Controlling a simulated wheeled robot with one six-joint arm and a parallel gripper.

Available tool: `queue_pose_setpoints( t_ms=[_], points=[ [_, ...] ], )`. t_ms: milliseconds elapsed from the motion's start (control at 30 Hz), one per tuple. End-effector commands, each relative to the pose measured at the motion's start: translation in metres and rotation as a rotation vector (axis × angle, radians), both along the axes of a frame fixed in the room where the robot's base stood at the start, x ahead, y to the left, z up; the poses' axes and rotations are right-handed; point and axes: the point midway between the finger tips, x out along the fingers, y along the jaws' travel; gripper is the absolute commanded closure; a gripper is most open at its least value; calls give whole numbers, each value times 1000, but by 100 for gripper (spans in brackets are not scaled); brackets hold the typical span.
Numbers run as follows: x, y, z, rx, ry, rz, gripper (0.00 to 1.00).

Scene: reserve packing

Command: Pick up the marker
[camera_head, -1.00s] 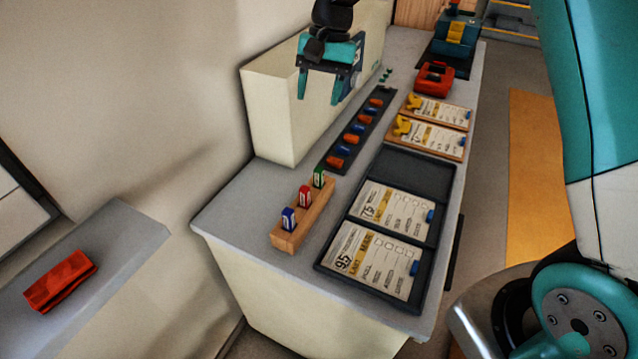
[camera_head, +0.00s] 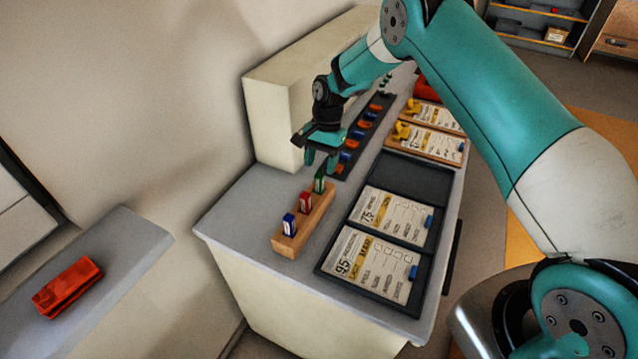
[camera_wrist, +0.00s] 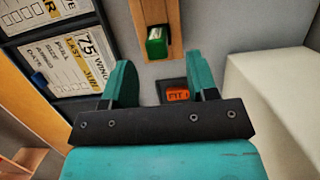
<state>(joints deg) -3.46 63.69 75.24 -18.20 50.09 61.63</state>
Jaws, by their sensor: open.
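A wooden block (camera_head: 311,221) near the counter's front left holds three markers upright in a row. They are a blue marker (camera_head: 289,226), a red marker (camera_head: 305,202) and a green marker (camera_head: 319,183) at the far end. My gripper (camera_head: 321,162) is open and empty, pointing down above and just beyond the green marker. In the wrist view, the green marker (camera_wrist: 156,47) stands in the block (camera_wrist: 147,13), appearing ahead of the gap between my fingertips (camera_wrist: 160,70). No contact shows. The blue and red markers are not visible there.
A dark tray (camera_head: 325,268) with label cards lies right of the block. A dark strip (camera_head: 349,166) with several orange and blue pieces runs behind my gripper. A cream box (camera_head: 262,125) stands at the left. A red case (camera_head: 67,287) lies on a separate ledge.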

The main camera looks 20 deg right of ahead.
Motion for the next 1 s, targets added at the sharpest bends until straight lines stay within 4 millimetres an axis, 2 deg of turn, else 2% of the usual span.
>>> queue_pose_setpoints(
  t_ms=[167,500,733,767,967,1000],
  points=[
    [-4,3,-9,0,2,1,47],
    [-16,12,-51,0,0,1,47],
    [-16,12,-55,0,-2,1,47],
    [-16,12,-55,0,-2,1,49],
    [-16,12,-55,0,-2,1,95],
    [-16,12,-55,0,-2,1,96]
  ],
)
